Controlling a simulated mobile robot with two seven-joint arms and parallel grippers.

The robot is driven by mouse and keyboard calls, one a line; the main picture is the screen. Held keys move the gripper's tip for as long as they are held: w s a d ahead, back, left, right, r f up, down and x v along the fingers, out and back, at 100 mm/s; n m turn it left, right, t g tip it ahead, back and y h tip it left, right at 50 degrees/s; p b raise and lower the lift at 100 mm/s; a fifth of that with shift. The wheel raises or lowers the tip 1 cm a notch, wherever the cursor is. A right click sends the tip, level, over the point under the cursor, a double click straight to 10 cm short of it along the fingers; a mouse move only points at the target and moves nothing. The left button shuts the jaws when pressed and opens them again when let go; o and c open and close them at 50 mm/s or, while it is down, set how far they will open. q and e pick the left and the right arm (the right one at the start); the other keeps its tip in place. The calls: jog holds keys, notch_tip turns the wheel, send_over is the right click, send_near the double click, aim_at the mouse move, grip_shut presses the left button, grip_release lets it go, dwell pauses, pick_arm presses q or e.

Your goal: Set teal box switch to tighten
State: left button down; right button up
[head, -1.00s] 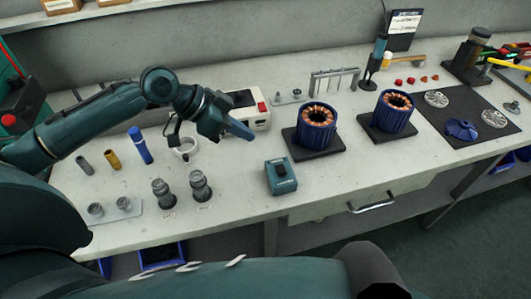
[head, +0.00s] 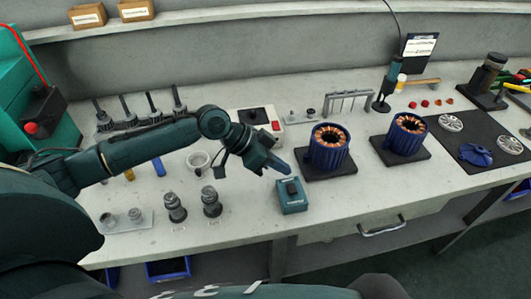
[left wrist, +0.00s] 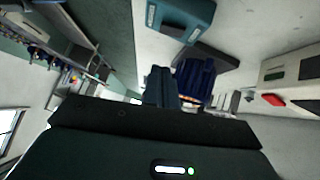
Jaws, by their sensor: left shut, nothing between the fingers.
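The teal box (head: 293,197) stands near the front edge of the bench, with a dark switch (head: 292,187) on its top. Which way the switch is set is too small to tell. My left gripper (head: 286,170) is shut and empty, above and just behind the box, apart from it as far as I can see. In the left wrist view the teal box (left wrist: 182,16) is at the top, beyond the closed fingers (left wrist: 160,85). My right gripper is not in view.
Two blue stators (head: 328,150) (head: 405,138) stand on dark pads right of the box. Two grey fittings (head: 175,207) (head: 211,201) stand to its left. A white unit with a red button (head: 276,126) is behind my gripper. The bench front by the box is clear.

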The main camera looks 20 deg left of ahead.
aim_at(292, 189)
pick_arm(q)
jog(key=f, duration=0.1)
jog(key=d+f, duration=0.1)
jog(key=f, duration=0.2)
jog(key=shift+w+d, duration=0.1)
jog(key=shift+d, duration=0.25)
jog(key=shift+d+f+p, duration=0.1)
jog(key=shift+f+p, duration=0.2)
jog(key=shift+f, duration=0.4)
